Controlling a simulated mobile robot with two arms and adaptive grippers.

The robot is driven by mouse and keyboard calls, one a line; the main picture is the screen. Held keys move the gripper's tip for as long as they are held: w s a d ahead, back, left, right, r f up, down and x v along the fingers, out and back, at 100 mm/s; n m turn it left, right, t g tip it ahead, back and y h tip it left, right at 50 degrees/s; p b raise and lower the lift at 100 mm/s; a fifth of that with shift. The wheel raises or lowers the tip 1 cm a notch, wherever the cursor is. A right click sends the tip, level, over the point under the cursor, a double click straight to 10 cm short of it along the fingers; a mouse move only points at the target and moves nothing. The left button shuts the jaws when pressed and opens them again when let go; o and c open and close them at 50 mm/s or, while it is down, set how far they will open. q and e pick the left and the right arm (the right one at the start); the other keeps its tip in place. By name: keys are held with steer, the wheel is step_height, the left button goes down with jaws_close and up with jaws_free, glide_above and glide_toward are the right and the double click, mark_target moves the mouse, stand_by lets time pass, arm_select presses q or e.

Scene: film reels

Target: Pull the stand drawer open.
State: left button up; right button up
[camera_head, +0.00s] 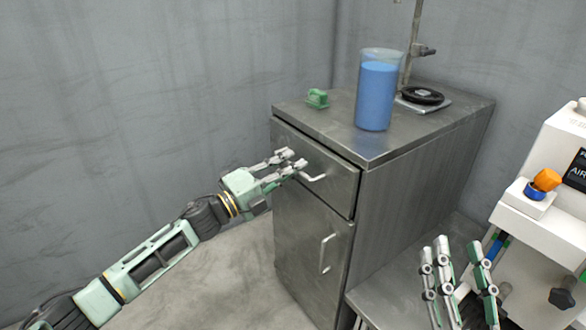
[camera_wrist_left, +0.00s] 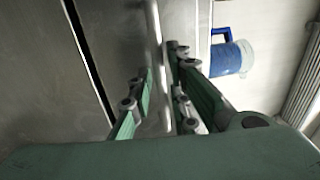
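The grey metal stand (camera_head: 410,150) has a drawer (camera_head: 335,185) at the top of its front. The drawer front looks flush with the stand. Its bar handle (camera_head: 314,177) is partly hidden by my left gripper (camera_head: 297,167). In the left wrist view the handle (camera_wrist_left: 153,40) runs between the two fingers of my left gripper (camera_wrist_left: 158,100). These fingers are apart, one on each side of the bar, and I cannot tell whether either touches it. My right gripper (camera_head: 460,270) is open and empty at the lower right, fingers pointing up.
On the stand top are a blue-filled beaker (camera_head: 376,97), a green object (camera_head: 317,98) and a black reel (camera_head: 422,96). A door with its own handle (camera_head: 325,252) is below the drawer. White equipment (camera_head: 540,235) stands at the right. The floor (camera_head: 225,275) before the stand looks clear.

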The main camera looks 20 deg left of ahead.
arm_select(q)
steer(key=shift+w+d, duration=0.25)
steer(key=shift+w, duration=0.05)
steer(key=shift+c, duration=0.5)
jaws_close()
